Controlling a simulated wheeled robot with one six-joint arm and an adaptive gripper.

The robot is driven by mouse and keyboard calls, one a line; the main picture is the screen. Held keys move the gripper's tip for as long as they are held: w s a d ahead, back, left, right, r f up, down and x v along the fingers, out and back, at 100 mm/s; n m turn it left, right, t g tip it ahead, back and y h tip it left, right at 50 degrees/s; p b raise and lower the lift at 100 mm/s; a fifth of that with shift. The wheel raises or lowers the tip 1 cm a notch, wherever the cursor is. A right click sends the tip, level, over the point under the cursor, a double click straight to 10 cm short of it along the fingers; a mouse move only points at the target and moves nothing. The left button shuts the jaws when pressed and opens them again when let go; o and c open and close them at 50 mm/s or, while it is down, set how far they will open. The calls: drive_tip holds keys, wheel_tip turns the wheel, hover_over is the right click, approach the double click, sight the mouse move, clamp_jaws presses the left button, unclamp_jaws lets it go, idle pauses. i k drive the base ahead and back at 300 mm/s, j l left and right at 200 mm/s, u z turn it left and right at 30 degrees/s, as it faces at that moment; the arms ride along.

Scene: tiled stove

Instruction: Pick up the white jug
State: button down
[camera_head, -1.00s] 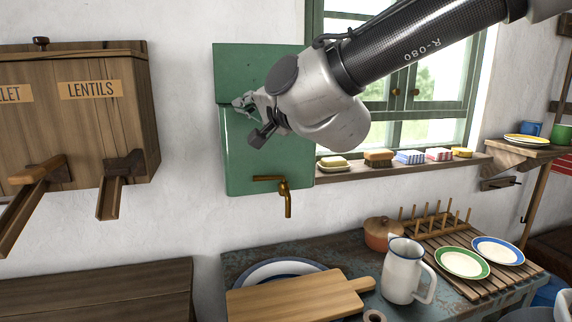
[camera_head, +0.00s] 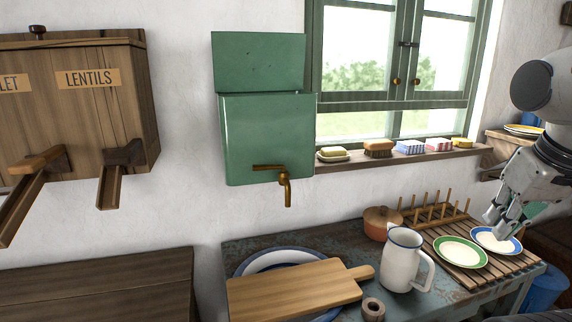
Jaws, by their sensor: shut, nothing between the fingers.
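The white jug (camera_head: 402,262) stands upright on the worn blue-grey table, with a dark blue rim and its handle on the right. My gripper (camera_head: 495,228) is at the right of the view, pointing down and to the left, in front of the blue-rimmed plate (camera_head: 484,236). It is shut and empty, to the right of the jug and apart from it. Its fingertips are small and partly overlap the plate in the picture.
A green-rimmed plate (camera_head: 460,252) lies on the slatted rack to the right. A small brown ring-shaped object (camera_head: 373,309) is in front.

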sight(402, 253)
drive_tip(key=k+l+u, duration=0.1)
drive_tip(key=k+u, duration=0.15)
drive_tip(key=k, duration=0.5)
drive_tip(key=k+u, duration=0.3)
drive_tip(key=k, duration=0.45)
